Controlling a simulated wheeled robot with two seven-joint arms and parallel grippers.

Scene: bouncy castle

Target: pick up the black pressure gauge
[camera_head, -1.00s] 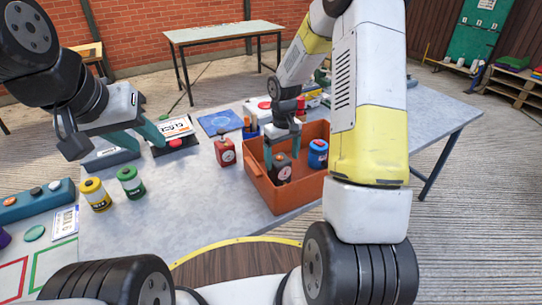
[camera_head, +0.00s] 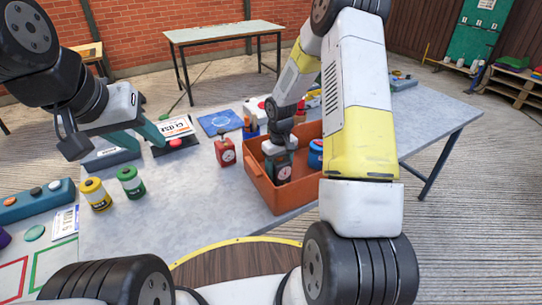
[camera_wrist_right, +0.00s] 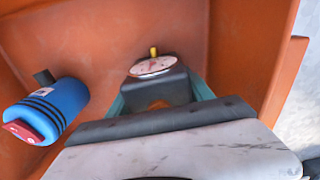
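The black pressure gauge (camera_head: 284,173) stands in the orange bin (camera_head: 262,183), its round pale dial facing the head camera. In the right wrist view the gauge (camera_wrist_right: 155,78) has a yellow stem on top and sits between the teal fingers. My right gripper (camera_head: 280,160) is down inside the bin with its fingers on either side of the gauge. They look open and very close to its sides; firm contact cannot be made out. My left gripper (camera_head: 143,142) is open and empty above the table's left part.
A blue canister (camera_wrist_right: 48,108) lies left of the gauge in the wrist view, inside the bin. A red gauge (camera_head: 225,151) stands just left of the bin. The table (camera_head: 190,210) is clear in front.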

